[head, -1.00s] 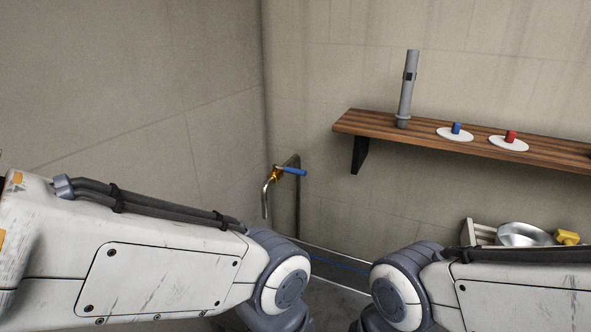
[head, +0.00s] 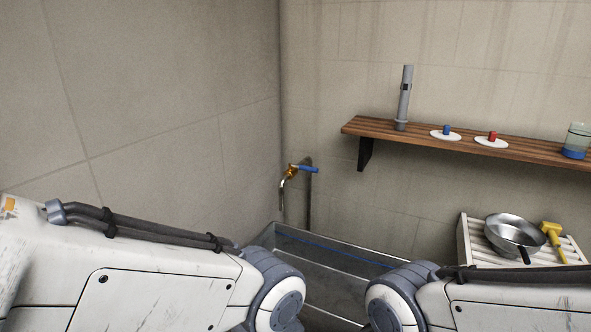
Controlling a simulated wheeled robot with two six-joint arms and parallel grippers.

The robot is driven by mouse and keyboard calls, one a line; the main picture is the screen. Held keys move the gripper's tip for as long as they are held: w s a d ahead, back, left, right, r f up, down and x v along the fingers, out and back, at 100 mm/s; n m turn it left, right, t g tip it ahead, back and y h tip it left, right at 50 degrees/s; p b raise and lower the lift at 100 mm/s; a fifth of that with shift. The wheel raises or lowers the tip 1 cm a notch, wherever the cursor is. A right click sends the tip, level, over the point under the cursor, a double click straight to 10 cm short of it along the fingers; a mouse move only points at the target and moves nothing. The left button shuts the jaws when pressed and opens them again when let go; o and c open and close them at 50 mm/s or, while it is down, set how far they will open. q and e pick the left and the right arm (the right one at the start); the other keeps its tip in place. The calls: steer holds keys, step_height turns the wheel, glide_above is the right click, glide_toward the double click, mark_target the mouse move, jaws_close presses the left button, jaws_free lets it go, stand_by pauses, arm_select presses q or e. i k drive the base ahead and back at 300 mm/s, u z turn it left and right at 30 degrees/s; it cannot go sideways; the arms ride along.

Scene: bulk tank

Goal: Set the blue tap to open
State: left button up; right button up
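The blue tap (head: 308,169) is fixed on the back wall near the corner, above the left end of a metal trough. It has a blue lever handle pointing right, a brass body and a spout pipe hanging down. No water shows at the spout. My two arms come in low from the left and right, apart from the tap. Both grippers are below the picture's edge, so their fingers are hidden.
A metal trough (head: 340,259) lies below the tap. A wooden shelf (head: 470,148) on the wall holds a grey cylinder (head: 404,98), blue and red pieces on white discs, and a jar (head: 576,141). A slatted rack (head: 474,242) holds a steel bowl (head: 513,232) and a yellow tool (head: 552,236).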

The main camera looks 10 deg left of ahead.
mark_target(313, 170)
steer(key=u, duration=0.2)
steer(key=i, duration=0.75)
steer(key=z, duration=0.9)
